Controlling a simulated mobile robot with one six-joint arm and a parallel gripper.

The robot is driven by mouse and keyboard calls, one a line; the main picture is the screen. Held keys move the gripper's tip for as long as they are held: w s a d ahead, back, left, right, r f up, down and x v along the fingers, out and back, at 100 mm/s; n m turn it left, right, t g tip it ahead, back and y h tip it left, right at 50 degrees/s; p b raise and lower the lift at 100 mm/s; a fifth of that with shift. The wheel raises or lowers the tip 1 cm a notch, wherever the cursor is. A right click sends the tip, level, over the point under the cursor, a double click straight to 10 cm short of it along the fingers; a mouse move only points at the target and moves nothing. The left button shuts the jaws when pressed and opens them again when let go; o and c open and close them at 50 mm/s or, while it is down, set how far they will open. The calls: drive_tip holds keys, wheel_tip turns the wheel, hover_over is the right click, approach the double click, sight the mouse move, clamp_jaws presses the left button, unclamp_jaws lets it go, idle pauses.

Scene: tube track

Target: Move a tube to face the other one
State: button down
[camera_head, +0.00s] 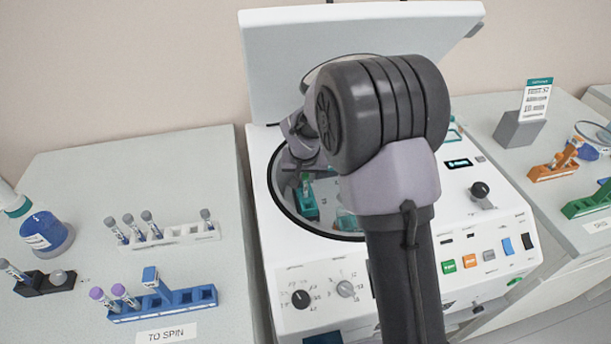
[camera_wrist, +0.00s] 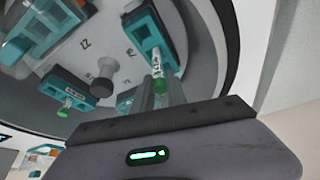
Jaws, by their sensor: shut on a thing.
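The centrifuge (camera_head: 290,262) stands with its lid up and its bowl open. In the wrist view, my gripper (camera_wrist: 159,84) is inside the bowl, with its fingers closed around a small tube (camera_wrist: 158,72) with bright green on it. The tube is at the end of a teal bucket (camera_wrist: 146,28); I cannot tell whether it is seated in it. Another green-ended tube (camera_wrist: 65,107) is at a teal bucket (camera_wrist: 66,84) on the left. A grey hub knob (camera_wrist: 102,84) stands between them.
More teal buckets (camera_wrist: 52,18) sit on the rotor. The raised lid (camera_head: 290,60) stands behind my arm. At the left are a white rack (camera_head: 185,236) and a blue rack (camera_head: 190,304), both with tubes. An orange rack (camera_head: 553,170) stands on the right bench.

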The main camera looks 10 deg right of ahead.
drive_tip(key=shift+f+b, duration=0.45)
drive_tip(key=shift+f, duration=0.05)
drive_tip(key=c, duration=1.3)
unclamp_jaws()
drive_tip(key=shift+o, duration=0.2)
drive_tip(key=p+v, duration=0.5)
drive_tip(key=v, duration=1.2)
drive_tip(key=shift+s+r, duration=0.15)
drive_tip(key=shift+s, duration=0.05)
drive_tip(key=shift+r, duration=0.1)
